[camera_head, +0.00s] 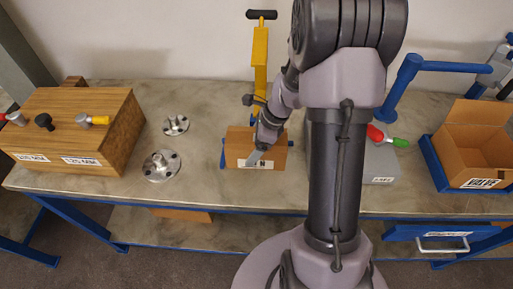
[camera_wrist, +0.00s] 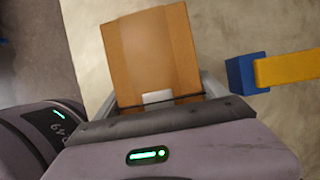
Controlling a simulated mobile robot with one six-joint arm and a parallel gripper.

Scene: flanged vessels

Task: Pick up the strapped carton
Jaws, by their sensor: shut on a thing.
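A brown strapped carton (camera_head: 238,146) with a white label is at the middle of the bench in the head view, partly covered by my arm. In the wrist view the carton (camera_wrist: 150,55) fills the space between my jaws, with a dark strap line and a white patch near the palm. My gripper (camera_head: 257,156) is shut on the carton and reaches it from above. One grey finger (camera_wrist: 211,84) shows along the carton's right side. Whether the carton touches the bench or is slightly raised I cannot tell.
A yellow post (camera_head: 260,62) with a black handle stands just behind the carton. A wooden box (camera_head: 75,125) with knobs and two metal flanges (camera_head: 161,165) are left. A grey box (camera_head: 379,161), blue pipe (camera_head: 440,66) and open cardboard box (camera_head: 473,143) are right.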

